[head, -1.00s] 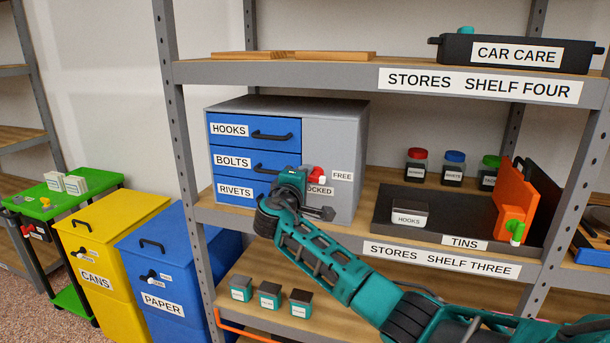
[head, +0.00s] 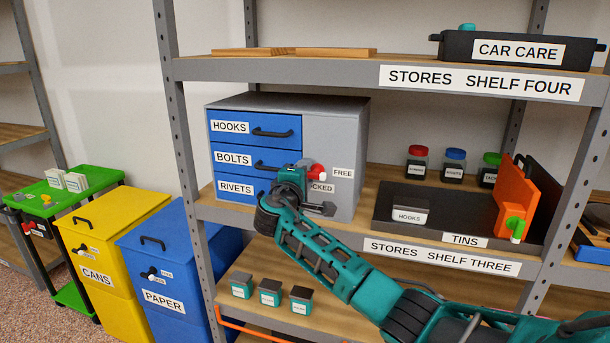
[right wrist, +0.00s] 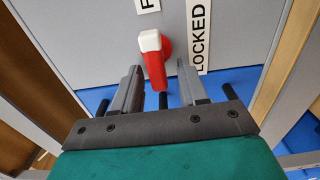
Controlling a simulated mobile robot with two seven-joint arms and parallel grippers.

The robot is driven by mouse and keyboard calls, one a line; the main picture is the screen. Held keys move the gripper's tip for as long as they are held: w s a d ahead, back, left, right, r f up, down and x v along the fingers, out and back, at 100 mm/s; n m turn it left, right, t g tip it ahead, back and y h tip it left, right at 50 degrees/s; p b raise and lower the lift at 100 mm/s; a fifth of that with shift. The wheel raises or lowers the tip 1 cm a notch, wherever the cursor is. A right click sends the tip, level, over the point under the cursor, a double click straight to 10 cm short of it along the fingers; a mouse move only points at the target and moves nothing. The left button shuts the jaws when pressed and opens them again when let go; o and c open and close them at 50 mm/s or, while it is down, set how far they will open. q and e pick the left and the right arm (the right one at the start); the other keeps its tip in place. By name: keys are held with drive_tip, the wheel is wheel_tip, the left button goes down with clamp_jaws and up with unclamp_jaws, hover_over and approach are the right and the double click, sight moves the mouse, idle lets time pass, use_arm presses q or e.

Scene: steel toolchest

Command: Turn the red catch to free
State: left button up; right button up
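In the right wrist view the catch (right wrist: 156,65) has a white end and a red arm pointing down the picture, beside the LOCKED label (right wrist: 199,35). My right gripper (right wrist: 157,78) is open, one finger on each side of the red arm's lower end. Gaps show on both sides. In the head view my right gripper (head: 300,188) is at the panel, its fingertips mostly hidden. My left gripper is out of view.
Blue drawers with black handles (head: 272,132) are left of the panel. A dark tray (head: 455,230) marked TINS stands to the right on the same shelf. A shelf upright (head: 185,150) stands at the left, and the upper shelf (head: 300,70) is overhead.

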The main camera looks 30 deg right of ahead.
drive_tip(key=v, duration=1.3)
drive_tip(key=shift+b, duration=0.4)
drive_tip(key=shift+d, duration=0.1)
drive_tip(key=s+a+f+y, duration=0.2)
drive_tip(key=s+f+y, duration=0.1)
drive_tip(key=f, duration=0.5)
drive_tip(key=s+a+f+n+y, duration=0.1)
drive_tip(key=s+a+f+y, duration=0.1)
drive_tip(key=f+y, duration=0.35)
drive_tip(key=s+a+f+y, duration=0.1)
drive_tip(key=s+a+f, duration=0.2)
drive_tip(key=f, duration=0.6)
drive_tip(key=s+a+f+m+y, duration=0.2)
drive_tip(key=s+f+m+y, duration=0.1)
drive_tip(key=s, duration=0.6)
drive_tip(key=s+a+f+m+y, duration=0.2)
drive_tip(key=s+f, duration=0.4)
drive_tip(key=s, duration=0.3)
drive_tip(key=shift+s+f+m+g+y, duration=0.3)
drive_tip(key=shift+s+m+y, duration=0.1)
drive_tip(key=shift+m+y, duration=0.4)
